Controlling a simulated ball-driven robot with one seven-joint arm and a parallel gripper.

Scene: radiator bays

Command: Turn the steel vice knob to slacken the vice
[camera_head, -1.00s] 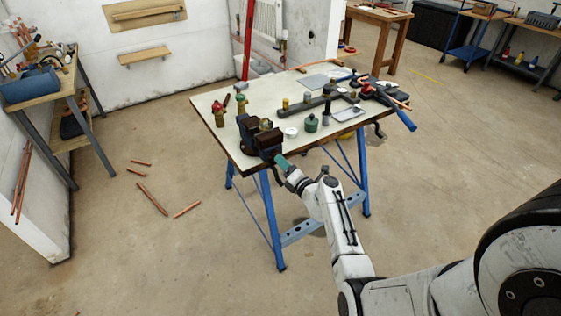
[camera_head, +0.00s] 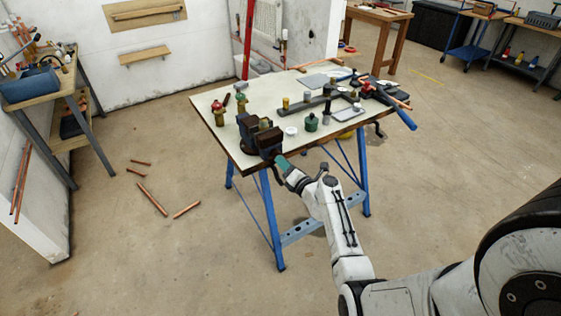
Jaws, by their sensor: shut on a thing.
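A dark vice (camera_head: 260,137) stands at the near left corner of the white-topped workbench (camera_head: 235,135). A small yellowish thing shows between its jaws. My gripper (camera_head: 279,161) reaches up from the lower right to the vice's front, at the bench's near edge. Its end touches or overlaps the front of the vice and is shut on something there. The steel knob is too small, or too hidden behind the gripper, to make out by itself.
A green pot (camera_head: 311,122), a white disc (camera_head: 291,131) and brass fittings (camera_head: 218,113) stand on the bench. A blue-handled tool (camera_head: 400,115) overhangs its right edge. Blue legs (camera_head: 270,220) stand beside my arm. Copper pipes (camera_head: 152,199) lie on the floor at left.

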